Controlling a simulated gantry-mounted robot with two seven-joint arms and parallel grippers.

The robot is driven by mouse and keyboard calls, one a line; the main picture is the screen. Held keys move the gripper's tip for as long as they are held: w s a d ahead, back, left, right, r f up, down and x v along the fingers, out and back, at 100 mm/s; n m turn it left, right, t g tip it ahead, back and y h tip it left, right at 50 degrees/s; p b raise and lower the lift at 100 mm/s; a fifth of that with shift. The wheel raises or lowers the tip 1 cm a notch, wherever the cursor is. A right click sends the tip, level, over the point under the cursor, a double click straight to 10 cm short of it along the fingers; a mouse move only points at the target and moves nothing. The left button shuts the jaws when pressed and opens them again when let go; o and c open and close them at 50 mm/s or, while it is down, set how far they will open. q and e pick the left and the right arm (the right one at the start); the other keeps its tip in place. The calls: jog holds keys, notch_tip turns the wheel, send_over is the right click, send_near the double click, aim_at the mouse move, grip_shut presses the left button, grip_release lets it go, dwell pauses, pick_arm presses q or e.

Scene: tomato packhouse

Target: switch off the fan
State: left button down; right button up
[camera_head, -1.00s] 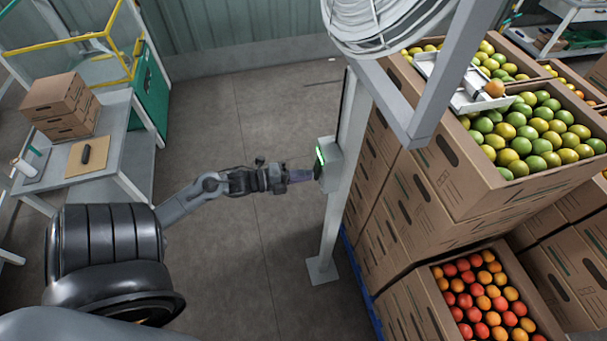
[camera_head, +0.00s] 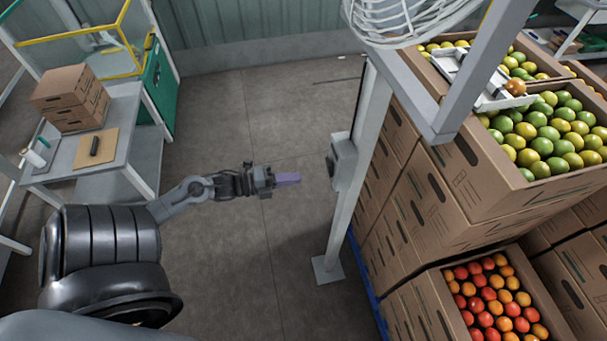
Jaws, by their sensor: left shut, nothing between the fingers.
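The fan (camera_head: 408,18) shows at the top as a white wire cage, cut off by the frame edge. Its grey switch box (camera_head: 343,160) is mounted on the upright post (camera_head: 349,205), and its side facing left is dark, with no green light showing. My left gripper (camera_head: 288,179) is shut and empty, left of the switch box with a clear gap between its fingertips and the box. My right gripper is not in view.
Stacked cartons of green fruit (camera_head: 450,205) stand right of the post, with a carton of red tomatoes (camera_head: 455,305) lower down. A bench (camera_head: 130,115) with small boxes (camera_head: 72,98) is at the left. The floor (camera_head: 270,110) between is clear.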

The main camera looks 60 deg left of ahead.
pick_arm(q)
jog(key=b+v, duration=0.1)
jog(key=v, duration=0.5)
jog(key=shift+s+f, duration=0.15)
jog(key=shift+f, duration=0.7)
jog(key=shift+a, duration=0.1)
